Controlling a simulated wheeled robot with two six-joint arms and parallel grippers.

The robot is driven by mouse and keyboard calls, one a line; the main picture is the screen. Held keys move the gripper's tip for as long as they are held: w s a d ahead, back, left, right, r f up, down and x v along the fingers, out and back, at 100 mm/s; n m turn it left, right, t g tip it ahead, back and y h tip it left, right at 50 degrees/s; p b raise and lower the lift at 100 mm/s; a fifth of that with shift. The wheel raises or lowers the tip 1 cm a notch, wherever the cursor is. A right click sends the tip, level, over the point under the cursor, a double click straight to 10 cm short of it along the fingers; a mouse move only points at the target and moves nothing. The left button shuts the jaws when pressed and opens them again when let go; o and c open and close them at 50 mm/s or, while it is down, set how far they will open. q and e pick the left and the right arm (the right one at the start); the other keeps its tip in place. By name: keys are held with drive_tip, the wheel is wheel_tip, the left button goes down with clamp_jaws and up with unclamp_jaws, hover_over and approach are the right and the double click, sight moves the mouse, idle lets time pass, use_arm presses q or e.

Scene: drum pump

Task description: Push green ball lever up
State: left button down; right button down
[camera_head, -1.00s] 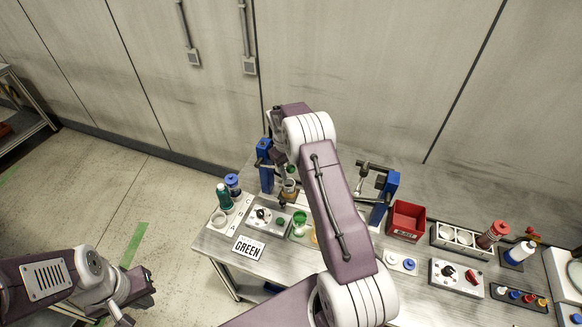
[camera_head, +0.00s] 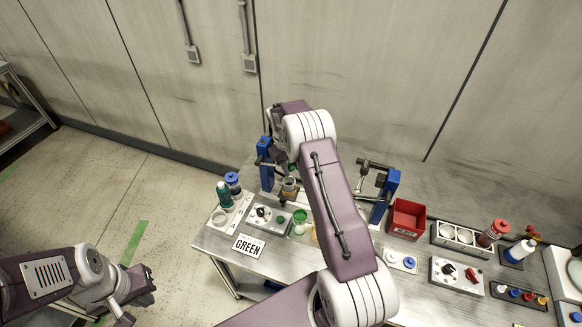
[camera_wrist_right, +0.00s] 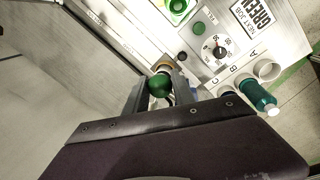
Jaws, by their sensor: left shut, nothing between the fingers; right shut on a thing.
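The green ball (camera_wrist_right: 159,85) of the lever sits between the fingers of my right gripper (camera_wrist_right: 160,92) in the right wrist view. That gripper is shut on the ball. In the head view the ball (camera_head: 292,168) is small and dark beside my right wrist, and the fingers are mostly hidden by my arm. The rest of the lever is largely hidden. My left gripper (camera_head: 142,287) is shut and empty, over the floor to the left of the bench.
A control box with a dial (camera_head: 263,212) and a GREEN sign (camera_head: 248,246) are at the bench's left. A teal bottle (camera_head: 224,194) stands nearby. Blue posts (camera_head: 266,163) flank my right arm. A red bin (camera_head: 407,219) is to the right.

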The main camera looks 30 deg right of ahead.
idle(0.8)
drive_tip(key=shift+w+r, duration=0.25)
drive_tip(key=shift+r, duration=0.35)
drive_tip(key=c, duration=1.1)
unclamp_jaws()
drive_tip(key=shift+o, duration=0.2)
drive_tip(key=shift+s+a, duration=0.1)
drive_tip(key=shift+r+b, duration=0.25)
drive_tip(key=shift+b, duration=0.1)
drive_tip(key=r, duration=0.2)
drive_tip(key=a+r+b, duration=0.1)
drive_tip(key=r, duration=0.2)
drive_tip(key=r+b, duration=0.1)
drive_tip(key=r, duration=0.2)
drive_tip(key=shift+s+a, duration=0.1)
drive_tip(key=shift+a, duration=0.1)
drive_tip(key=shift+r, duration=0.2)
